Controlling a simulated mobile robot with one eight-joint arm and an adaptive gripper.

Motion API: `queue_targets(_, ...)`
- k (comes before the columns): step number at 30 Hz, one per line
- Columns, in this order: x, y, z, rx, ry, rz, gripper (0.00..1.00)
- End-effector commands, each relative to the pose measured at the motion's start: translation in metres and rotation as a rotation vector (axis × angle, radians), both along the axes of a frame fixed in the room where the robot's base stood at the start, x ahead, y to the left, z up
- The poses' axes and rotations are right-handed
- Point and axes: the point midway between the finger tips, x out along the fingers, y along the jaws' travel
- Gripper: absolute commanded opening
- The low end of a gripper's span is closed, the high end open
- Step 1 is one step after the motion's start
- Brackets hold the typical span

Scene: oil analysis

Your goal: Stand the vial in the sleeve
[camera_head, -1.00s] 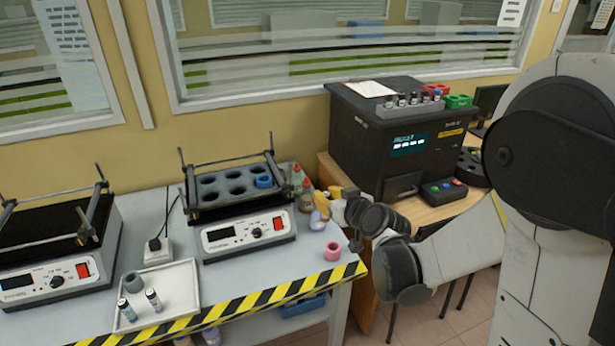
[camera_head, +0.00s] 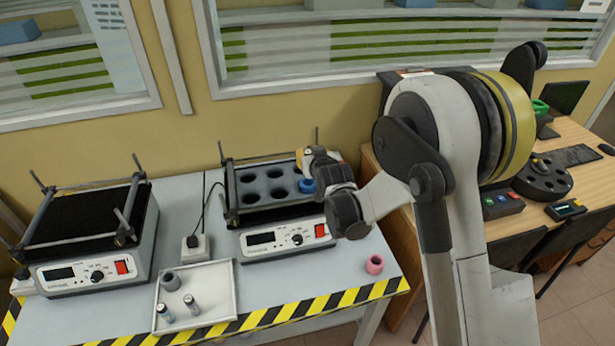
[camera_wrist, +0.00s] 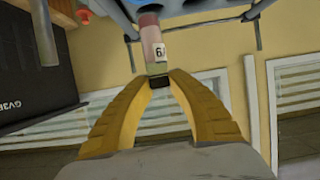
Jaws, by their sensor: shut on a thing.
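My gripper (camera_wrist: 158,84), with yellow fingers, is shut on a small vial (camera_wrist: 152,45) with a dark end, a pinkish band and a white label marked 6 or 9. In the head view, my gripper (camera_head: 304,160) is at the right end of the black rack, close to a blue ring-shaped sleeve (camera_head: 307,186); the held vial is hidden there. A pink ring (camera_head: 374,264) stands on the table's right part. A grey ring (camera_head: 171,281) sits in the white tray. I cannot tell which ring is the named sleeve.
The holed rack (camera_head: 240,212) sits on a shaker (camera_head: 287,240) with raised metal rods. Two vials (camera_head: 165,313) (camera_head: 192,304) are in the tray (camera_head: 232,290). A second shaker (camera_head: 85,250) stands left. The table is clear between tray and pink ring.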

Motion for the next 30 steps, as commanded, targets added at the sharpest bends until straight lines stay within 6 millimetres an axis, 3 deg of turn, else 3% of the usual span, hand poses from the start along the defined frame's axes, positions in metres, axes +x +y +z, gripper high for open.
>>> queue_targets(1,-0.001,0.000,-0.015,0.000,0.000,0.001,0.00)
queue_targets(8,-0.005,0.001,-0.042,0.000,0.000,0.003,0.00)
queue_targets(13,-0.009,0.002,-0.072,0.000,0.000,0.005,0.00)
queue_targets(26,-0.011,0.002,-0.078,0.000,0.000,0.005,0.00)
queue_targets(27,-0.011,0.002,-0.076,0.000,0.000,0.005,0.33)
queue_targets(28,-0.011,0.002,-0.076,0.000,0.000,0.005,0.42)
queue_targets(30,-0.010,0.002,-0.076,0.000,0.000,0.005,0.42)
